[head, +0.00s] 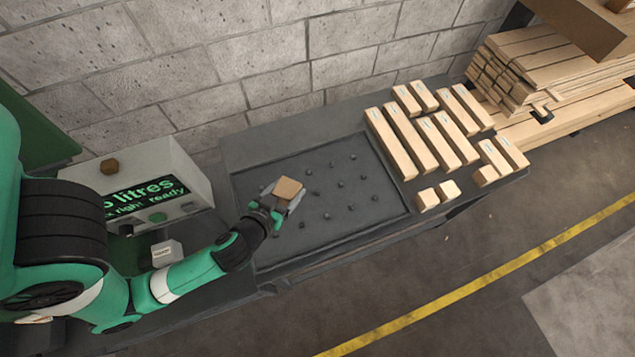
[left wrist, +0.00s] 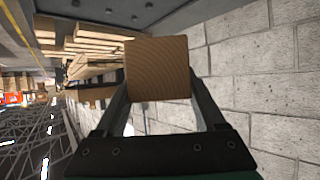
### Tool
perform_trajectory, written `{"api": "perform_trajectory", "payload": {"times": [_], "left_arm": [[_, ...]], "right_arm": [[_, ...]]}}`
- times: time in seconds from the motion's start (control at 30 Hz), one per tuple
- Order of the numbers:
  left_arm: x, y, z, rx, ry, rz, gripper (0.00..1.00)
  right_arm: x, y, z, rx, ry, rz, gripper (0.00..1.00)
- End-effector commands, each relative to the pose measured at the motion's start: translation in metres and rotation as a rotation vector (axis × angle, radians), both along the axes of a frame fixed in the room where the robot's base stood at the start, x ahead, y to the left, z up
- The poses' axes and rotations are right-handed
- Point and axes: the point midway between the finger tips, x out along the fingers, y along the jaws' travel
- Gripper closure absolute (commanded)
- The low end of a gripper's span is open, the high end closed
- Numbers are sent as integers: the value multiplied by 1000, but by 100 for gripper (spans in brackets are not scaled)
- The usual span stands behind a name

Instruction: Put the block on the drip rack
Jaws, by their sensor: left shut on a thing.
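The block (head: 289,188) is a small brown wooden piece. My left gripper (head: 284,194) is shut on it and holds it over the left part of the drip rack (head: 335,232), a dark shallow tray with several small round pegs. How high the block is above the pegs is hard to tell. In the left wrist view the block (left wrist: 157,68) sits between the two dark fingers of my left gripper (left wrist: 158,88), its wood-grained face towards the camera. My right gripper is not in view.
Several pale wooden blocks (head: 405,143) lie on the bench right of the rack. A grey box with a green-lettered display (head: 145,195) and a small pale cube (head: 166,253) stand at left. A block wall (head: 285,55) runs behind. Planks (head: 540,62) are stacked at far right.

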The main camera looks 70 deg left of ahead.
Motion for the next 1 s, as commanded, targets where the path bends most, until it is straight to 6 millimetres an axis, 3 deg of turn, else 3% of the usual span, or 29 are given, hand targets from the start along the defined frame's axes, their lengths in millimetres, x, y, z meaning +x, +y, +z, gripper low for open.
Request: {"api": "perform_trajectory", "payload": {"times": [0.03,0.13,0.27,0.47,0.63,0.87,0.9,1.0], "left_arm": [[-10,2,-32,0,4,11,96],[-24,4,-53,0,7,25,96],[-32,4,-65,0,7,31,96],[-31,5,-64,-1,5,32,96],[-11,23,-74,-2,2,41,96],[43,63,-105,-1,1,35,96],[49,67,-121,-2,7,33,96],[63,77,-142,-1,5,32,96]], "right_arm": [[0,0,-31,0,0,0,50],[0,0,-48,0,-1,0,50],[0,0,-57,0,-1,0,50],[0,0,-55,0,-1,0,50],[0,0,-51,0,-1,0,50],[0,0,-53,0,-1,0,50],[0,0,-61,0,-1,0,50],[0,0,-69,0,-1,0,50]]}}
